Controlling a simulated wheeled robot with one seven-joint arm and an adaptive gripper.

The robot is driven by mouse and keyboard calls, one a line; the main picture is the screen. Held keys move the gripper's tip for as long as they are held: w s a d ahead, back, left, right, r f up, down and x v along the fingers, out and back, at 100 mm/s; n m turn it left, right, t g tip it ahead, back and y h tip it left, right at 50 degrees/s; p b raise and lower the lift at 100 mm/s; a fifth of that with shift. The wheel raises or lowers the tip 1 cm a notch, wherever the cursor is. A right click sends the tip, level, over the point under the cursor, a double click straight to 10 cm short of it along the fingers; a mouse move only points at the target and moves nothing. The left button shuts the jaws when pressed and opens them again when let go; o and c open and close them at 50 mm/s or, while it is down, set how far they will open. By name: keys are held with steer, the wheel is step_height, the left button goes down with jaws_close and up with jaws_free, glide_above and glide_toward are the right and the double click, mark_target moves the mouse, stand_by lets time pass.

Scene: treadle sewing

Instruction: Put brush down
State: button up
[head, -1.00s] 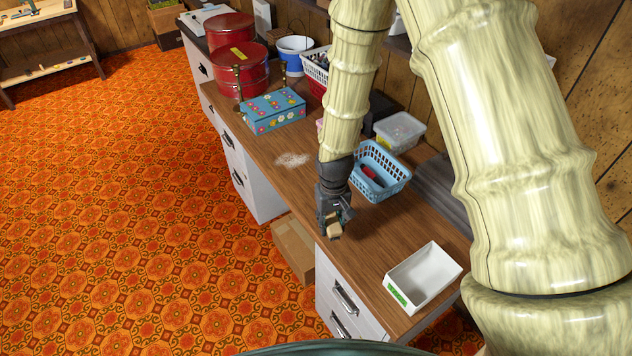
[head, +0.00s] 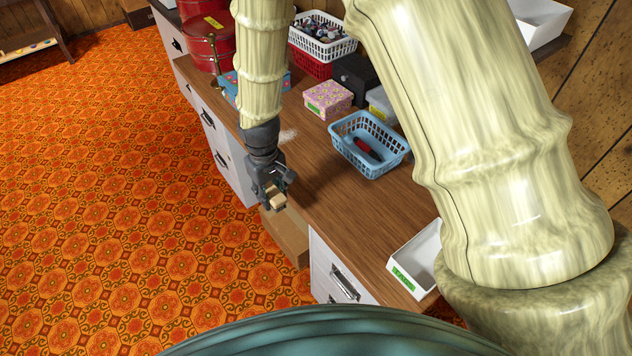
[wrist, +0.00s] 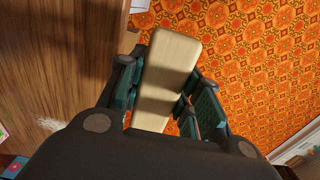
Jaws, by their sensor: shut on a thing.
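My gripper (head: 272,190) is shut on the brush (head: 277,200), of which a pale wooden block shows between the fingers. In the wrist view the brush (wrist: 168,72) is a long light block with a shadow across it, held between the fingers (wrist: 160,100). Any bristles are hidden. The gripper hangs near the front edge of the wooden desk top (head: 345,225), and in the wrist view the orange carpet shows beyond the brush. I cannot tell the exact height above the desk.
A blue basket (head: 370,145) with a red item stands to the right on the desk. A white open box (head: 418,262) with a green label is at the near end. A pink flowered box (head: 327,98) stands farther back. Pale dust (head: 288,135) lies behind the gripper. The desk's middle is clear.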

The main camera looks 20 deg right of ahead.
steer(key=p, duration=0.4)
glide_above(317, 183)
steer(key=shift+a+f, duration=0.1)
steer(key=shift+f, duration=0.6)
steer(key=shift+f+p, duration=0.45)
steer(key=shift+f, duration=1.3)
steer(key=shift+f, duration=0.3)
steer(key=o, duration=1)
steer(key=shift+s, duration=0.1)
steer(key=shift+o, duration=0.3)
steer(key=shift+f, duration=0.15)
steer(key=shift+r, duration=0.6)
step_height(317, 183, up, 12)
steer(key=b, duration=0.3)
steer(key=shift+f, duration=0.15)
